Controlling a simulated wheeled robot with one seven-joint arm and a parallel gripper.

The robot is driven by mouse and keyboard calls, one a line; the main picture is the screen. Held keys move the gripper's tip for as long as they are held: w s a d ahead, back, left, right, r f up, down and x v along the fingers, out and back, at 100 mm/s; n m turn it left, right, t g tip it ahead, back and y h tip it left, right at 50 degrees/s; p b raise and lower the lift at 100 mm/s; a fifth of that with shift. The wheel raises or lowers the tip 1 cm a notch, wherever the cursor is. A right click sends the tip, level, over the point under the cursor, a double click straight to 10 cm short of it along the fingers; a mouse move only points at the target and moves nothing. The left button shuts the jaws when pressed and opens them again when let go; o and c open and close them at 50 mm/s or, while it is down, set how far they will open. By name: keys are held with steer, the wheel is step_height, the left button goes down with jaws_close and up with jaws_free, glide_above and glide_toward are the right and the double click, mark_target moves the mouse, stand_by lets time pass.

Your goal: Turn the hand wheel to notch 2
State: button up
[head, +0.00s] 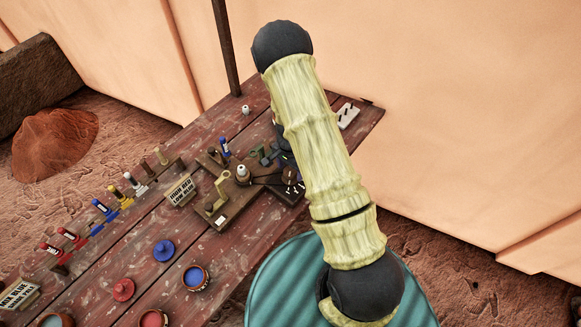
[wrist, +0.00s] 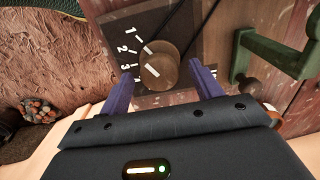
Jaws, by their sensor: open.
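The hand wheel (wrist: 165,74) is a round brown knob on a dark plate (wrist: 152,22) in the wrist view. White numerals 1 to 4 run down the plate's left side. A white mark shows on the wheel's face and another white stroke near its upper left edge; I cannot tell for sure which notch the wheel is at. My gripper (wrist: 163,70) is open, its two purple fingers on either side of the wheel; contact cannot be told. In the head view the dark plate (head: 291,191) shows partly, and my arm hides the wheel.
A green handle (wrist: 270,52) stands right of the wheel in the wrist view. In the head view a wooden stand with a white-topped bottle (head: 243,173) is left of the plate. Paint pots, lids and several coloured bottles occupy the table (head: 118,262). A post (head: 225,45) rises behind.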

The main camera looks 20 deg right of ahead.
steer(key=c, duration=1)
steer(key=shift+o, duration=0.2)
steer(key=shift+n+b, duration=0.3)
steer(key=shift+n, duration=0.1)
steer(key=shift+f+n+b, duration=0.1)
steer(key=shift+n+b, duration=0.55)
steer(key=shift+n, duration=0.55)
steer(key=shift+n+b, duration=0.6)
steer(key=shift+n, duration=0.7)
steer(key=o, duration=1)
steer(key=shift+c, duration=0.2)
